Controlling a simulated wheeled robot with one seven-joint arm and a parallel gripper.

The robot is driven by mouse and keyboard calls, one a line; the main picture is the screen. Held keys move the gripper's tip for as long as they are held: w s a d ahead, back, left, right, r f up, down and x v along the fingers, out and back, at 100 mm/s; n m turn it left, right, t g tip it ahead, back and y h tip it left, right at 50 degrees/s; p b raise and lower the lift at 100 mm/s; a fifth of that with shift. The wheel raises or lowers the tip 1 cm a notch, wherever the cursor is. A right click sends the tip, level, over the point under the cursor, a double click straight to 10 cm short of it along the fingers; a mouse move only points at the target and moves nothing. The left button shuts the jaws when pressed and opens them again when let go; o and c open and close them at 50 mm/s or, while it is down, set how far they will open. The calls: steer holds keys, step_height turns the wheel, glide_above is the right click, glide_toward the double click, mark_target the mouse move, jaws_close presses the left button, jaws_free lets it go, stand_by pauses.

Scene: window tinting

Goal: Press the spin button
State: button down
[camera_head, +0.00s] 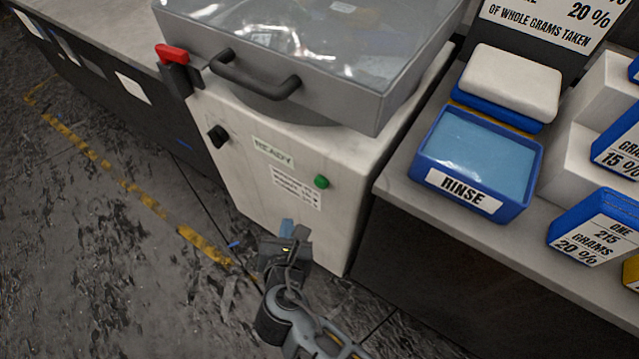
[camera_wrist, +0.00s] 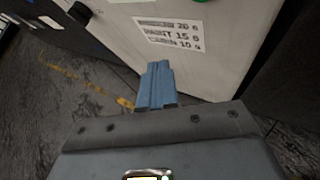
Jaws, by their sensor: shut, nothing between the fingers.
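A green round button (camera_head: 321,182) sits on the white front of the machine (camera_head: 240,110), right of a "READY" label (camera_head: 273,152). In the wrist view only the lower edge of the green button (camera_wrist: 200,1) shows at the top. My gripper (camera_head: 287,228) is in front of the machine, below and left of the green button and apart from it. Its blue fingers (camera_wrist: 157,82) are together with nothing between them, pointing at the machine front below a printed label (camera_wrist: 170,34).
A black knob (camera_head: 217,136) is on the machine's left side, and a red latch (camera_head: 172,54) is by the closed clear lid (camera_head: 320,35) with its grey handle (camera_head: 255,78). A blue "RINSE" tray (camera_head: 425,150) stands on the right counter. Open floor lies at left.

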mark_target(321, 183)
steer(key=w+d, duration=0.5)
steer(key=w, duration=0.2)
steer(key=shift+d+p, duration=0.25)
steer(key=shift+p, duration=0.1)
steer(key=shift+d, duration=0.1)
stand_by(2.2)
steer(key=shift+w+d+p, duration=0.15)
steer(key=shift+w+p, duration=0.1)
steer(key=shift+p, duration=0.05)
steer(key=shift+w+d, duration=0.35)
steer(key=shift+w, duration=0.1)
stand_by(0.8)
steer(key=shift+s+a, duration=0.1)
stand_by(0.3)
steer(key=shift+s+a+p, duration=0.3)
steer(key=shift+s+a, duration=0.2)
steer(key=shift+s, duration=0.15)
